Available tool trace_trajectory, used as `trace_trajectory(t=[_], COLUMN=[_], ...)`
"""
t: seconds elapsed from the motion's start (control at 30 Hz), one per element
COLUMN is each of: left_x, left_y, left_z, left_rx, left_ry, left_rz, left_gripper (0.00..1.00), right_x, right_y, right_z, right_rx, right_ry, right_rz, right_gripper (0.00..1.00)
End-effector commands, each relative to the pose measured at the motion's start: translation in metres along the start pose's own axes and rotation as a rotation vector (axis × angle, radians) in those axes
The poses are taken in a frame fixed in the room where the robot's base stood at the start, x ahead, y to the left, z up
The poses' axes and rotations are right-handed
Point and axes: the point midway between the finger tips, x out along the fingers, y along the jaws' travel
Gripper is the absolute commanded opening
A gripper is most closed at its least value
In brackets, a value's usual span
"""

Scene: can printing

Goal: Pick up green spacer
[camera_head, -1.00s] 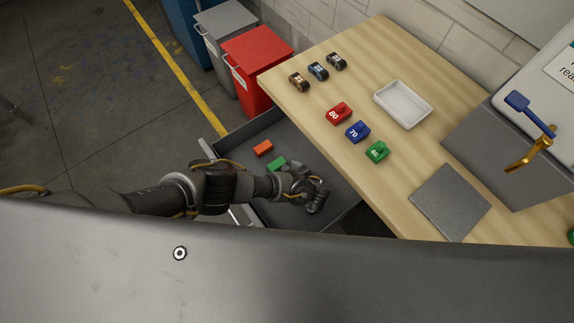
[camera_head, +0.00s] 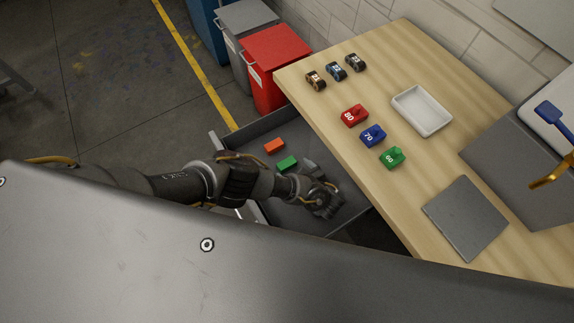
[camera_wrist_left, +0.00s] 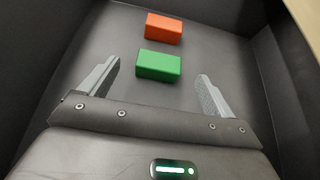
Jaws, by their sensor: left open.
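A green spacer (camera_head: 287,163), a small rectangular block, lies on the floor of the open grey drawer (camera_head: 262,128). It also shows in the left wrist view (camera_wrist_left: 158,66), in front of my gripper and roughly centred between the fingers. An orange block (camera_head: 274,146) lies just beyond it, apart from it; in the wrist view the orange block (camera_wrist_left: 164,28) is farther away. My left gripper (camera_wrist_left: 158,82) is open and empty, with its fingers spread wider than the green spacer. In the head view my left gripper (camera_head: 308,170) is over the drawer, right of the green spacer.
The drawer walls (camera_wrist_left: 55,65) rise on both sides of the gripper. The wooden table (camera_head: 335,125) beside it holds red, blue and green numbered blocks, several small dark rolls, a white tray (camera_head: 421,112) and a grey plate (camera_head: 466,217). Red and grey bins stand behind.

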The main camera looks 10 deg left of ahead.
Motion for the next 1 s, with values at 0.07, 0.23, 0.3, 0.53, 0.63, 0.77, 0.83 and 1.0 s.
trace_trajectory(t=[0.07,0.23,0.3,0.53,0.63,0.77,0.83,1.0], left_x=[0.005,0.027,0.038,0.052,0.051,0.051,0.051,0.051], left_y=[0.000,0.000,-0.001,-0.001,-0.001,-0.001,-0.001,-0.001], left_z=[-0.002,-0.008,-0.008,-0.005,-0.004,-0.004,-0.004,-0.005], left_rx=[0.000,-0.002,-0.002,-0.001,-0.001,0.000,0.000,0.000], left_ry=[0.000,-0.001,-0.002,0.001,0.001,0.001,0.001,0.001], left_rz=[0.001,0.002,0.002,0.000,0.000,0.001,0.001,0.001], left_gripper=[0.89,0.89,0.89,0.89,0.89,0.75,0.66,0.43], right_x=[0.004,0.020,0.026,0.029,0.029,0.029,0.029,0.029], right_y=[0.001,0.003,0.005,0.007,0.007,0.006,0.006,0.004], right_z=[0.000,0.003,0.004,0.004,0.004,0.005,0.005,0.005], right_rx=[0.000,-0.002,-0.002,-0.003,-0.003,-0.003,-0.003,-0.002], right_ry=[0.000,-0.001,-0.001,-0.002,-0.002,-0.003,-0.003,-0.003], right_rz=[0.001,0.004,0.006,0.008,0.008,0.008,0.007,0.005], right_gripper=[0.36,0.36,0.36,0.36,0.36,0.36,0.36,0.36])
